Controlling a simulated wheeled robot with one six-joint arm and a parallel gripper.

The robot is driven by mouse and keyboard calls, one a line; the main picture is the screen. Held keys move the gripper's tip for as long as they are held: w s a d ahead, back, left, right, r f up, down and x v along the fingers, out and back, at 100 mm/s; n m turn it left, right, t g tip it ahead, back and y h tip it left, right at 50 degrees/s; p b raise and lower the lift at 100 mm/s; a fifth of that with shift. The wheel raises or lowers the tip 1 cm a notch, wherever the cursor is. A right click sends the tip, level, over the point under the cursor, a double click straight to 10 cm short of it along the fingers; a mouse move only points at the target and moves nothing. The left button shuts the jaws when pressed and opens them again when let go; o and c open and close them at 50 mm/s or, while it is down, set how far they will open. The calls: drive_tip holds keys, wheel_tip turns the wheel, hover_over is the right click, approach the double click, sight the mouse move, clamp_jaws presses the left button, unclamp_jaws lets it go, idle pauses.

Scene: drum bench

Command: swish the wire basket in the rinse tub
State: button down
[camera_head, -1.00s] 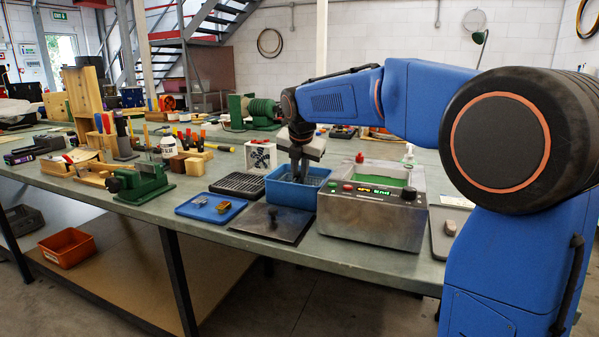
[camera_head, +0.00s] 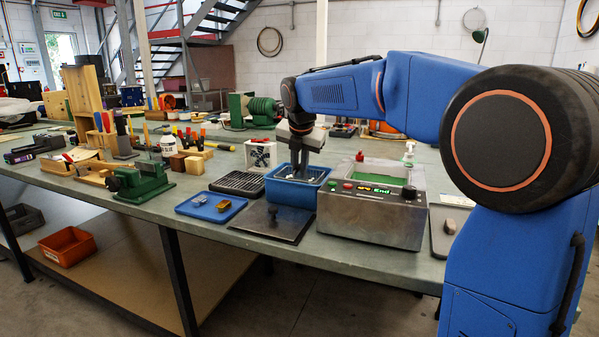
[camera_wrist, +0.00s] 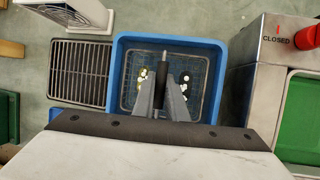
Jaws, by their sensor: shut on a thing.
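The blue rinse tub (camera_head: 281,188) stands on the bench, left of the steel machine; it also shows in the wrist view (camera_wrist: 118,75). The grey wire basket (camera_wrist: 207,78) is inside the tub, with small pale and dark pieces in it. My gripper (camera_wrist: 161,80) is shut on the dark bar-like handle (camera_wrist: 162,58) across the basket's middle. In the head view my gripper (camera_head: 299,170) points down into the tub, and the tub wall hides most of the basket. I cannot tell whether the basket touches the tub floor.
The steel machine (camera_head: 370,222) with a green interior stands close on the right. A black drain rack (camera_head: 238,184) is on the left. A flat dark lid (camera_head: 290,228) with a knob lies in front.

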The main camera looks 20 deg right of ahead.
drive_tip(key=shift+f, duration=0.15)
drive_tip(key=shift+f, duration=1)
drive_tip(key=shift+r, duration=0.15)
drive_tip(key=shift+r, duration=1)
drive_tip(key=shift+f, duration=0.2)
drive_tip(key=shift+f, duration=0.95)
drive_tip(key=shift+r, duration=0.1)
drive_tip(key=shift+r, duration=1.05)
